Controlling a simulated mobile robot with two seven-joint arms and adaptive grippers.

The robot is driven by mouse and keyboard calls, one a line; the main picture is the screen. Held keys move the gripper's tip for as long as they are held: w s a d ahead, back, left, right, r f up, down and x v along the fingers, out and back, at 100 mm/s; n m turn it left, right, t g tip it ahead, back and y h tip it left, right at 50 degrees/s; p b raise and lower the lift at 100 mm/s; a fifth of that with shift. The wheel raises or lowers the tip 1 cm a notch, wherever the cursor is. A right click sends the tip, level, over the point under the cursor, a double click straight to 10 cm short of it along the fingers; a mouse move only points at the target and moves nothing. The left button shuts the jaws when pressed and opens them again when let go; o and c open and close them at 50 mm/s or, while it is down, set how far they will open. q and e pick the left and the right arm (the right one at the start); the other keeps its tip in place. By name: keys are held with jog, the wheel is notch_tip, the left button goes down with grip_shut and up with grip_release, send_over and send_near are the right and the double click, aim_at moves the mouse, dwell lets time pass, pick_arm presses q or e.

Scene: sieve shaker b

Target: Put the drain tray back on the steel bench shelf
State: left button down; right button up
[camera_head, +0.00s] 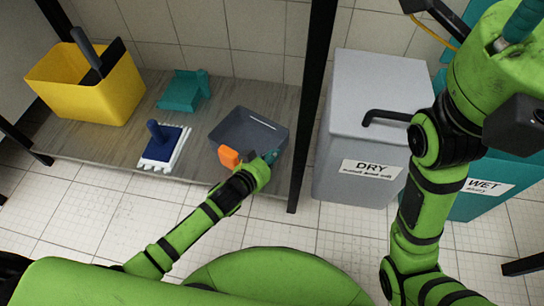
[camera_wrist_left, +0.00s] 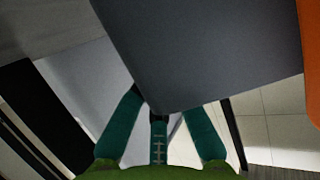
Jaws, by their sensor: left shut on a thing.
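The drain tray (camera_head: 250,127) is a dark grey, open, shallow box with an orange block (camera_head: 229,156) at its front left. It is over the right end of the grey-brown shelf (camera_head: 120,146); I cannot tell if it rests on it. My left gripper (camera_head: 270,157) is shut on the tray's front right corner. In the left wrist view the tray's dark wall (camera_wrist_left: 210,50) fills the upper middle, with the teal fingers (camera_wrist_left: 160,118) at its lower corner. My right arm rises at the right; a teal part at its top edge may be a finger.
A yellow bucket (camera_head: 88,92), a teal dustpan-like piece (camera_head: 184,90) and a blue-and-white brush (camera_head: 165,147) occupy the shelf's left and middle. A black post (camera_head: 311,105) stands right of the tray. Beyond it are a grey DRY bin (camera_head: 375,105) and a teal WET bin (camera_head: 485,200).

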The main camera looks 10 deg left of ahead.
pick_arm(q)
jog(key=c, duration=1.4)
grip_release()
